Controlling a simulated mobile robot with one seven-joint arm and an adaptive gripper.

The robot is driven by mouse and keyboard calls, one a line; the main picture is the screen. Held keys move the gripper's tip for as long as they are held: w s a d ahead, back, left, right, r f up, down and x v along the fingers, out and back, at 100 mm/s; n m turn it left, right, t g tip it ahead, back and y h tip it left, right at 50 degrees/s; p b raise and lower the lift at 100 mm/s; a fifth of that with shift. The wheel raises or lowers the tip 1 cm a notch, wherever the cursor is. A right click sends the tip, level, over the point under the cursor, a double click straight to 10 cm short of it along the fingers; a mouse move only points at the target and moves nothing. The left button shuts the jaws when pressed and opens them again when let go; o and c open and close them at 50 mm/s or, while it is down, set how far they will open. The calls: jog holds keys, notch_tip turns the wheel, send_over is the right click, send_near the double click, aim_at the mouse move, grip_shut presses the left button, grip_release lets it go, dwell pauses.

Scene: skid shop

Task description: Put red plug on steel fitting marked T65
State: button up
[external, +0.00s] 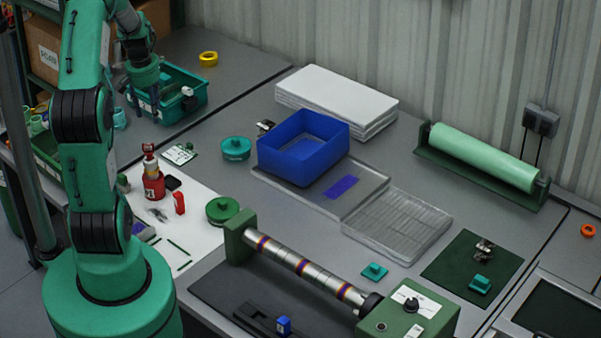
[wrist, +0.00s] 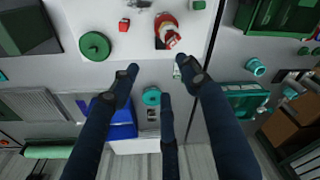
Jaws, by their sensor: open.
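A small red block-like piece (external: 179,203), perhaps the red plug, stands on the white sheet at the left; it also shows in the wrist view (wrist: 124,25). A red bottle with a white label (external: 153,186) stands beside it. I cannot read T65 anywhere.
A blue open box (external: 300,170) stands mid-bench on a clear tray. A banded steel roller (external: 300,265) lies in front. A green disc (external: 222,210) and a teal disc (external: 236,148) lie nearby. The green bin (external: 190,104) stands at the upper left.

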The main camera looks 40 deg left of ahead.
jog(key=s+d+r+m+t, duration=0.1)
jog(key=d+r+m, duration=0.1)
jog(key=d+r, duration=0.9)
jog(key=s+d+r+m+t, duration=0.1)
jog(key=s+d+r+m, duration=0.1)
jog(key=d+r, duration=0.95)
jog(key=s+d+r+m+t, duration=0.1)
jog(key=s+d+r+m, duration=0.1)
jog(key=s+d, duration=0.6)
jog(key=s+d+r+m+t+h, duration=0.1)
jog(key=s+d+r+m, duration=0.1)
jog(key=s+d, duration=0.6)
jog(key=d, duration=0.3)
jog(key=shift+s+d+r+m, duration=0.15)
jog(key=shift+m, duration=0.15)
notch_tip(320, 180, down, 4)
jog(key=b, duration=0.4)
